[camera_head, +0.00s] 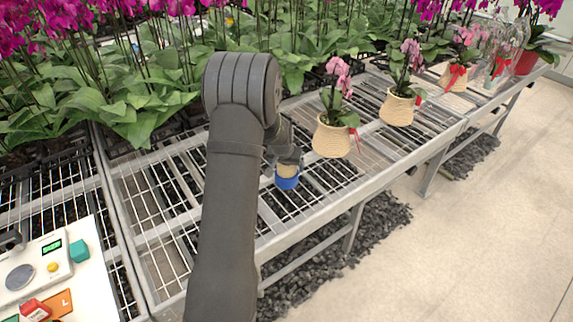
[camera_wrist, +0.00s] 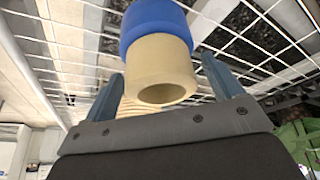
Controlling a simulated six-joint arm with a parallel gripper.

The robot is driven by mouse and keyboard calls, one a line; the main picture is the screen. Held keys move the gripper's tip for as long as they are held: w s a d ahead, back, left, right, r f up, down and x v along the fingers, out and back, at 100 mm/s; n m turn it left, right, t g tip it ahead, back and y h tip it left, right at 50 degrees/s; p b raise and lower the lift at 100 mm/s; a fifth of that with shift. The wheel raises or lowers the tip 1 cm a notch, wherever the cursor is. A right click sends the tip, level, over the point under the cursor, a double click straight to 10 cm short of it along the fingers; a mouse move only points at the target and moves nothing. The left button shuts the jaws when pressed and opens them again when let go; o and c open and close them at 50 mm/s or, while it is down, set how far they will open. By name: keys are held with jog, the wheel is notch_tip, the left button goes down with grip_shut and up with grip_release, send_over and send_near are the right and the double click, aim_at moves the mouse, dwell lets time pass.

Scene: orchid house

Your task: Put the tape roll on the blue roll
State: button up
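The tape roll (camera_head: 287,170) is a tan, hollow cylinder. It sits upright on top of the blue roll (camera_head: 287,183), which stands on the wire bench. In the wrist view the tan tape roll (camera_wrist: 160,75) shows its open end towards me, with the blue roll (camera_wrist: 155,22) directly beyond it, touching. My gripper (camera_wrist: 165,70) has one finger on each side of the tape roll, with a visible gap on the right side. In the head view my arm partly hides the gripper, just above the two rolls.
A woven pot with a pink orchid (camera_head: 332,137) stands close to the right of the rolls; another woven pot (camera_head: 397,107) is further right. Leafy orchids crowd the back. A white board (camera_head: 95,290) with a scale is at lower left. The bench's front edge (camera_head: 330,205) is near.

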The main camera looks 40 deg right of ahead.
jog(key=v, duration=1.2)
jog(key=shift+r, duration=0.25)
jog(key=shift+w+d, duration=0.1)
jog(key=x, duration=1.2)
jog(key=shift+r, duration=1.5)
